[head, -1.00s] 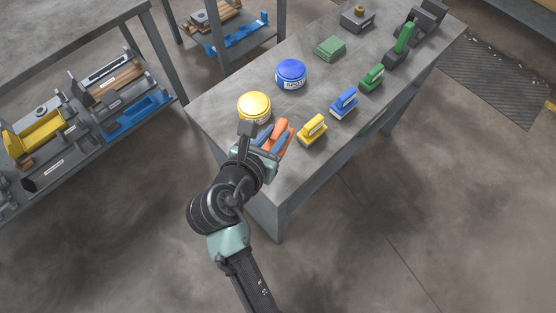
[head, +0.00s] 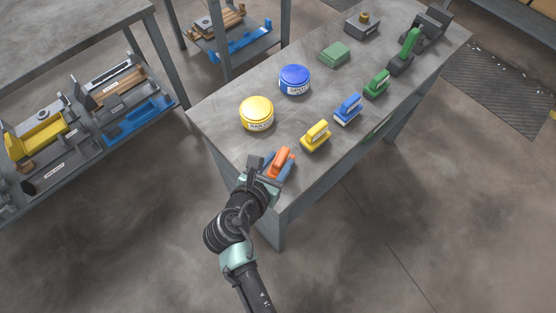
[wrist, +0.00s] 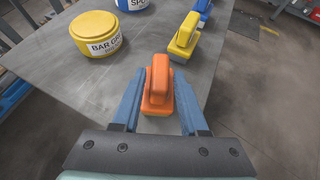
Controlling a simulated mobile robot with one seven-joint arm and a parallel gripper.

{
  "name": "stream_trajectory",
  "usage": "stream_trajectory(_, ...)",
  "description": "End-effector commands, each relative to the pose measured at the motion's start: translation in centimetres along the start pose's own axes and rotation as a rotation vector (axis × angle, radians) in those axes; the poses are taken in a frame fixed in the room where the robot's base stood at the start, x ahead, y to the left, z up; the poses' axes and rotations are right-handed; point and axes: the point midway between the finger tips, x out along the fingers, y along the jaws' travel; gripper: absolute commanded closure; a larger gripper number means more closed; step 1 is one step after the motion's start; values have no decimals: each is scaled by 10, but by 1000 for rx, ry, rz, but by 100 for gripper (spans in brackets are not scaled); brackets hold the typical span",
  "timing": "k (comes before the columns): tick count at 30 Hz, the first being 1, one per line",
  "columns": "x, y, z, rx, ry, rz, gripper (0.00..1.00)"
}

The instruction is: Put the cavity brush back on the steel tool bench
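The orange brush (head: 281,160), which I take to be the cavity brush, is between the fingers of my gripper (head: 279,168). It has an orange grip and a grey underside, and it also shows in the wrist view (wrist: 158,86). The blue fingers (wrist: 159,100) lie close along both its sides and appear shut on it. The brush is over the near left end of the steel tool bench (head: 226,118). It looks roughly upright, low at the bench top. I cannot tell whether its underside touches the top.
A yellow tub (head: 257,113) and a blue tub (head: 295,79) stand behind. A yellow brush (head: 316,136), a blue brush (head: 348,108) and a green brush (head: 376,83) line the front edge to the right. A green pad (head: 334,54) lies farther back. Bare bench top surrounds the orange brush.

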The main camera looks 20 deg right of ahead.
Motion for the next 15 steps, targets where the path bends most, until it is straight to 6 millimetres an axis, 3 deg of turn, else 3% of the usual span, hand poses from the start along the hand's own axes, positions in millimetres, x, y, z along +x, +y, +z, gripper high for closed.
stream_trajectory(11, -2, 0, 0, 0, -1, 0, 43)
stream_trajectory(15, -16, 1, 1, -3, -1, 4, 43)
